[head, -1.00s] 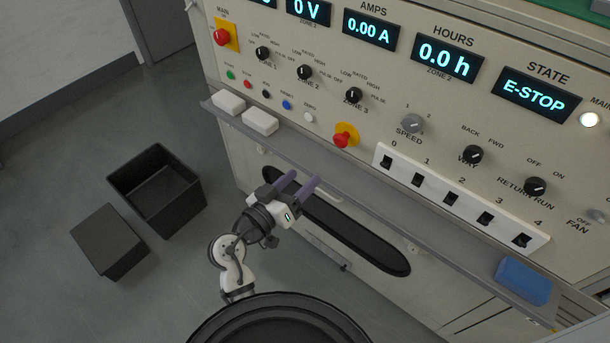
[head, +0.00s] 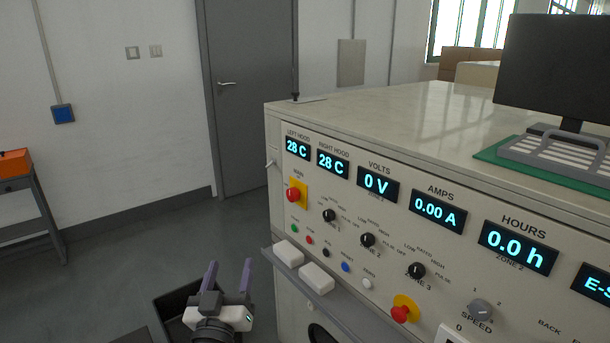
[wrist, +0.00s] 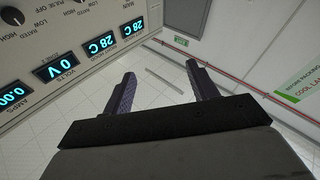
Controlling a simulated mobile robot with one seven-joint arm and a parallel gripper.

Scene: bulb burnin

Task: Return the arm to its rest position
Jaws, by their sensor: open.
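My gripper (head: 228,278) shows at the bottom of the head view, left of the control panel (head: 465,230) and in front of the black bin (head: 172,303). Its two purple fingers are apart with nothing between them, pointing up and away. In the wrist view the open fingers (wrist: 160,92) show with bare floor and wall beyond them. The panel shows there at the upper left, rotated. The gripper touches nothing that I can see. The rest of my arm is mostly out of frame.
The panel's ledge (head: 345,318) juts out right of my gripper, with two white blocks (head: 288,253) on it. A red emergency button (head: 404,310) sticks out above it. A side table with an orange box (head: 14,163) stands at far left. The floor between is clear.

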